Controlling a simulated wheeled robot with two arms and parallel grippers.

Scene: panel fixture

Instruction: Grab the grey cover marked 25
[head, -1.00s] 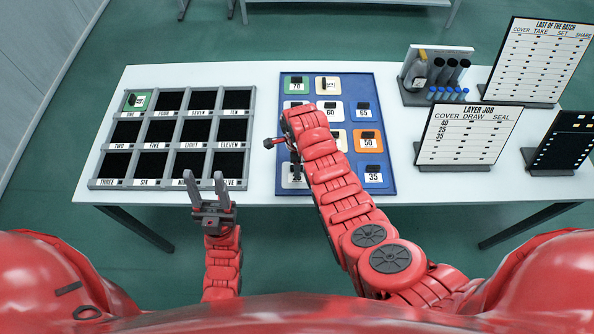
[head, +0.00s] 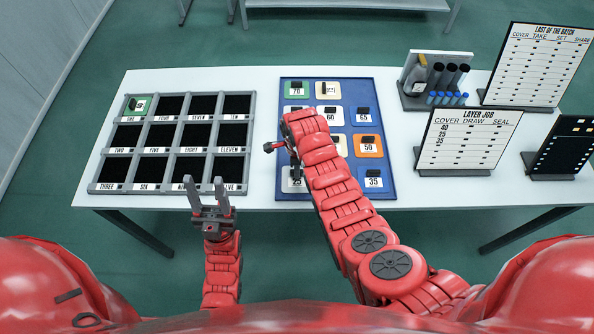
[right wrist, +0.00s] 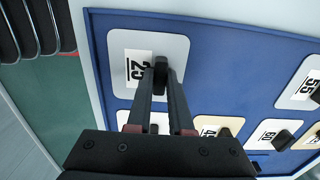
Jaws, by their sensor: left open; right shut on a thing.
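The grey cover marked 25 (right wrist: 126,85) is a light grey square with a white label and a black knob. It lies at the corner of the blue board (right wrist: 222,70), and I cannot tell if it is raised off it. In the head view the cover (head: 288,186) is at the board's near left corner, partly hidden by my right arm. My right gripper (right wrist: 161,78) is shut on its knob; its fingertips are mostly hidden in the head view. My left gripper (head: 209,186) is open and empty before the table's front edge.
Other covers on the board include an orange 50 (head: 368,146), a 35 (head: 373,183) and a green 70 (head: 296,91). A grey rack (head: 168,187) of black compartments stands left, a green cover (head: 138,106) in compartment one. Signs (head: 468,138) and a bottle holder (head: 437,102) stand right.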

